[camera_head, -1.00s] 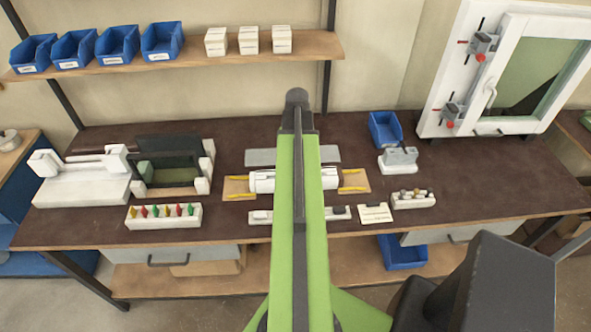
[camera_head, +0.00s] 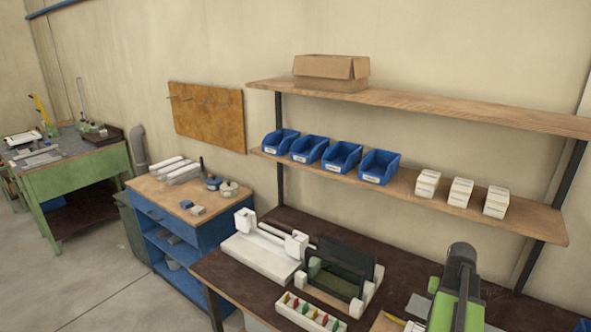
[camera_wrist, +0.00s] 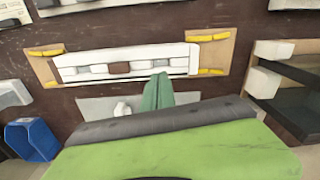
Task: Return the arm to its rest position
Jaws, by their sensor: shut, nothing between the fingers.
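My gripper (camera_wrist: 158,88) shows in the wrist view as a narrow green-grey pair of fingers, shut and empty, pointing at the bench. Beyond the fingertips lies a white profile piece (camera_wrist: 88,70) in a clamp fixture with wooden end pads and yellow strips. The fingers overlap its lower edge in the picture; I cannot tell how far above it they are. In the head view my green arm (camera_head: 455,300) stands at the lower right, and the gripper is hidden there.
The dark bench (camera_head: 235,276) carries a white fixture (camera_head: 262,254), a black-framed stand (camera_head: 340,272) and a tray of coloured parts (camera_head: 309,313). Shelves (camera_head: 430,190) with blue bins and white boxes hang above. A blue cabinet (camera_head: 170,250) stands left.

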